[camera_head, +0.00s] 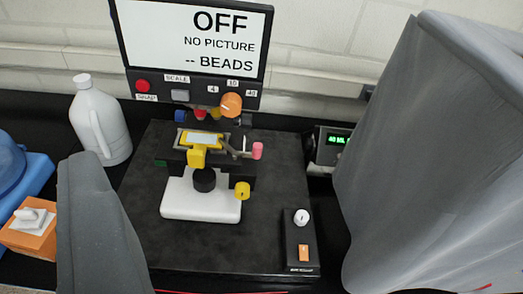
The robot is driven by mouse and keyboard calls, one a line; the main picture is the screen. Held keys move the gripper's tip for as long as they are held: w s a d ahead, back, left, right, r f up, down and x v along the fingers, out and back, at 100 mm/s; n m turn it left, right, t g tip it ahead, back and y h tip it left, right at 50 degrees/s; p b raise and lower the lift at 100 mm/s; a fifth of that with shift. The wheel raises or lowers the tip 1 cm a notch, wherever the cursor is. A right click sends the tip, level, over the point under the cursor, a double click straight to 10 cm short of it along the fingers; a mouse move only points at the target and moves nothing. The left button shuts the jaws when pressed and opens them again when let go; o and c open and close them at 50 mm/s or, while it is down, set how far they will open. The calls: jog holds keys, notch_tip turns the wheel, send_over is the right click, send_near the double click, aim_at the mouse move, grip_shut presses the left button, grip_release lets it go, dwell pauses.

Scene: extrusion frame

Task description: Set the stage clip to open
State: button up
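A microscope-like device stands on a black base plate (250,235) in the middle of the view. Its dark stage carries a yellow holder (217,147) with a pale slide (201,138) in it. A thin lever ending in a pink knob (257,151) lies at the stage's right side; it may be the stage clip, but its setting is too small to tell. A yellow block (196,158) sits at the stage's front. My gripper (252,125) is open, its grey fingers wide apart at left and right, with nothing between them close to the camera. The device stands beyond them.
A screen (195,35) above the device reads OFF, NO PICTURE. A black knob (204,180) and yellow knob (242,190) sit below the stage. A switch box (299,245) is front right. A white jug (99,120) and orange box (32,235) stand left; a green display (335,140) right.

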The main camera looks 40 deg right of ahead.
dwell(0.3)
jog(key=shift+c, duration=1.3)
jog(key=w+d+f+m+t+h+p, duration=0.2)
jog(key=w+d+f+t+h, duration=0.25)
jog(key=w+d+f, duration=1.15)
jog(key=n+t+y+p, duration=0.2)
jog(key=t+y+p, duration=0.1)
jog(key=y+p, duration=0.25)
send_near(255, 144)
jog(key=h, duration=0.1)
jog(key=shift+g, duration=0.25)
jog(key=p+x, duration=0.2)
jog(key=x, duration=0.9)
jog(key=shift+w+f, duration=0.1)
jog(key=shift+f, duration=0.1)
